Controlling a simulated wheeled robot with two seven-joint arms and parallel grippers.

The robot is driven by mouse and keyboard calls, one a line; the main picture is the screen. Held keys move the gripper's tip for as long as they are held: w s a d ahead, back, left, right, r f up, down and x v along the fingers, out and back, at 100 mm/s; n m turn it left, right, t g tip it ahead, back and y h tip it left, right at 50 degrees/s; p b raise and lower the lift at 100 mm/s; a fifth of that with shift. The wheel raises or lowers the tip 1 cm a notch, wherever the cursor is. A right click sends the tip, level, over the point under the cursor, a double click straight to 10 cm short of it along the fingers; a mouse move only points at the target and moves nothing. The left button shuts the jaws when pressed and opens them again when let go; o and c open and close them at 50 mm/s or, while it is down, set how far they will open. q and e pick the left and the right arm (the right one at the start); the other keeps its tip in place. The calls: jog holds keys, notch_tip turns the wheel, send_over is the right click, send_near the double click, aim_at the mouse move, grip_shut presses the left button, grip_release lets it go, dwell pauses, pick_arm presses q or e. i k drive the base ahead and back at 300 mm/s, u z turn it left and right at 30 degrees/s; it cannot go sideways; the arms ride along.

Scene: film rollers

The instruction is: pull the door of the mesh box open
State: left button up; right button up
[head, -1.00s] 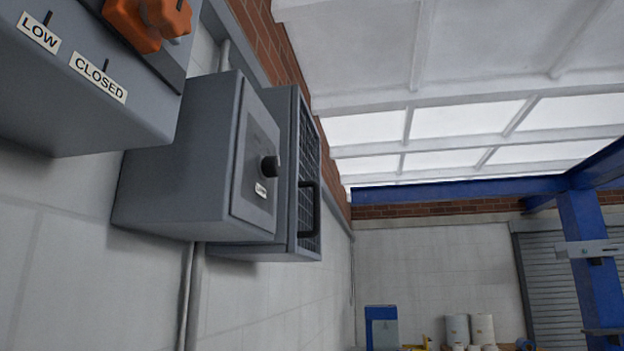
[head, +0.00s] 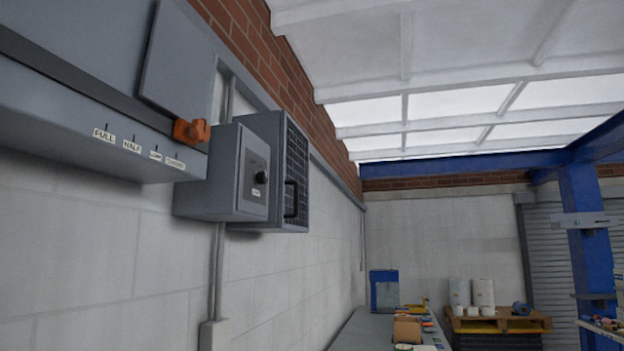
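The mesh box (head: 262,150) is a grey box on the left wall, behind a smaller grey box with a round black knob. Its mesh door (head: 296,160) faces right and has a dark bar handle (head: 290,199) low on it. The door looks closed. Neither of my grippers shows in the head view.
The knob box (head: 225,172) stands directly in front of the mesh box. A larger grey cabinet (head: 80,110) with an orange lever (head: 191,131) and position labels is nearer on the left. A bench (head: 362,328) runs along the wall below. A pallet with white rolls (head: 482,292) is at the back right.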

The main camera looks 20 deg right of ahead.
aim_at(286, 118)
jog(key=z, duration=0.95)
jog(key=i, duration=1.9)
jog(key=u, duration=0.55)
